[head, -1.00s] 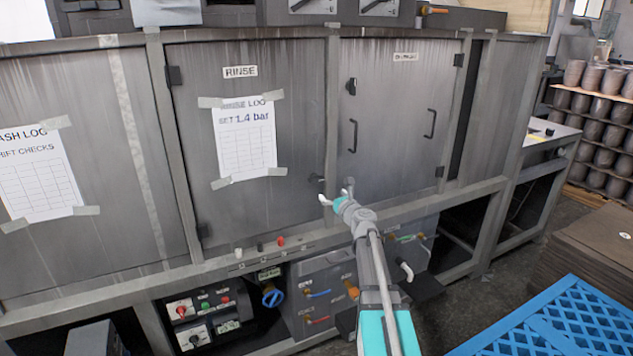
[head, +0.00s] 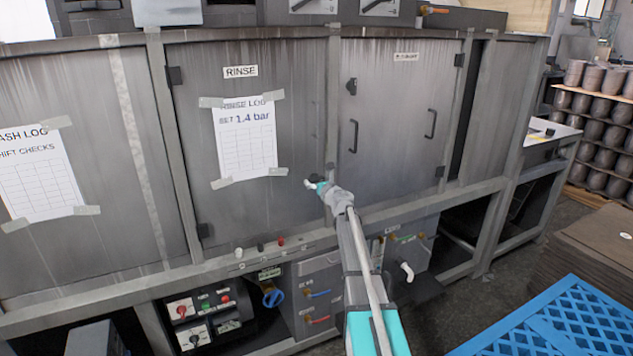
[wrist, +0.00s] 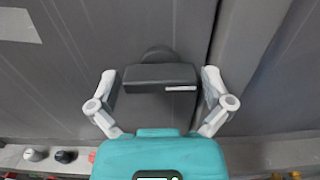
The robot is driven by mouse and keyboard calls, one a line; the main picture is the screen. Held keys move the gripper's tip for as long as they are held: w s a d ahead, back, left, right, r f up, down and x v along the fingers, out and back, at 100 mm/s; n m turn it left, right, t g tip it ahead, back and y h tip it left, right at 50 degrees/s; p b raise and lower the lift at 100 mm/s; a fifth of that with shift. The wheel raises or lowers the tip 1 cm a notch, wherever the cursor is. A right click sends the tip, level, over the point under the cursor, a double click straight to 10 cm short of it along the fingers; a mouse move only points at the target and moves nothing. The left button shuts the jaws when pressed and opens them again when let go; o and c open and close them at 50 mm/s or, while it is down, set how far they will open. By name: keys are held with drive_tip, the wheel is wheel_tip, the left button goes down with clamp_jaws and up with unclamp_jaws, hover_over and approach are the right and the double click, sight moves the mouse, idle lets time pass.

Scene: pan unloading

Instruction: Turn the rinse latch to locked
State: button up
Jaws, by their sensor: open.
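The rinse latch (wrist: 160,77) is a dark grey horizontal bar with a small white mark near its right end and a round hub behind its top edge. It sits low on the right side of the grey rinse door (head: 295,150). In the wrist view my gripper (wrist: 160,85) is open, with one pale finger off each end of the bar. Small gaps show between fingers and bar. In the head view my gripper (head: 313,184) is at the door's lower right and largely hides the latch.
A taped log sheet (head: 245,140) hangs on the rinse door. The neighbouring door (head: 395,120) to the right has dark handles. A ledge with small knobs (head: 260,247) runs below. A blue crate (head: 560,320) stands at the front right.

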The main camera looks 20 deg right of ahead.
drive_tip(key=shift+c, duration=0.3)
drive_tip(key=c, duration=0.8)
drive_tip(key=shift+n, duration=0.4)
drive_tip(key=n, duration=0.8)
drive_tip(key=shift+n, duration=0.4)
drive_tip(key=n, duration=0.4)
drive_tip(key=shift+n, duration=2.2)
